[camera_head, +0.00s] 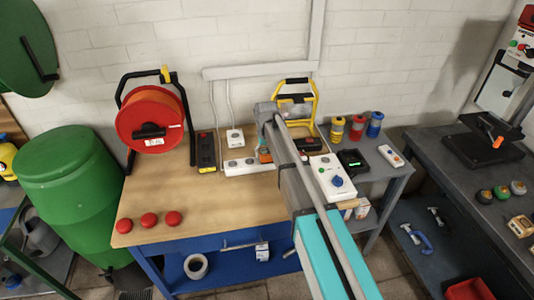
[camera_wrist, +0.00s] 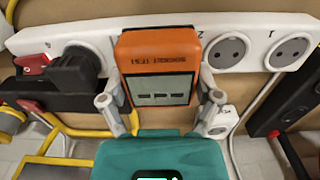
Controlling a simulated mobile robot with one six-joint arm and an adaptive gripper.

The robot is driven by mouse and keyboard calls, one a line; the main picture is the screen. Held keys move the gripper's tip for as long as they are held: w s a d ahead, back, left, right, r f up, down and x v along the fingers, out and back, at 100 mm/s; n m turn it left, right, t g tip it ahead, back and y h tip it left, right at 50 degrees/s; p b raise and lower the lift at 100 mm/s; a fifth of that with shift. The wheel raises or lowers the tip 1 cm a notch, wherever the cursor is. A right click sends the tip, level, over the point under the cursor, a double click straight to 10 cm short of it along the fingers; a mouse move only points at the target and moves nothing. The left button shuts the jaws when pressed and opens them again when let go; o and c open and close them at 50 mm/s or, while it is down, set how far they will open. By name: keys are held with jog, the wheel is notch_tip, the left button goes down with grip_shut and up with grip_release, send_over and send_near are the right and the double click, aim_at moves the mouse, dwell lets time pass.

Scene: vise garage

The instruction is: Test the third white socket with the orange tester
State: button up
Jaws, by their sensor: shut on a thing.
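The orange tester (camera_wrist: 158,50) sits between the two grey fingers of my gripper (camera_wrist: 161,98), which is shut on it. Its grey display shows dark dashes. The tester is in front of the white socket strip (camera_wrist: 237,27) and covers the socket position between the one marked 2 and the black plug. I cannot tell whether its pins are in. Sockets 2 (camera_wrist: 227,50) and 1 (camera_wrist: 291,52) are bare.
A black plug (camera_wrist: 78,65) and a red switch (camera_wrist: 32,60) are on the strip's left part in the wrist view. A black device (camera_head: 205,150), a cable reel (camera_head: 153,118), a yellow stand (camera_head: 302,100) and a white box (camera_head: 331,177) stand around.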

jog(key=shift+f, duration=0.35)
jog(key=o, duration=1.1)
jog(key=shift+r, duration=0.15)
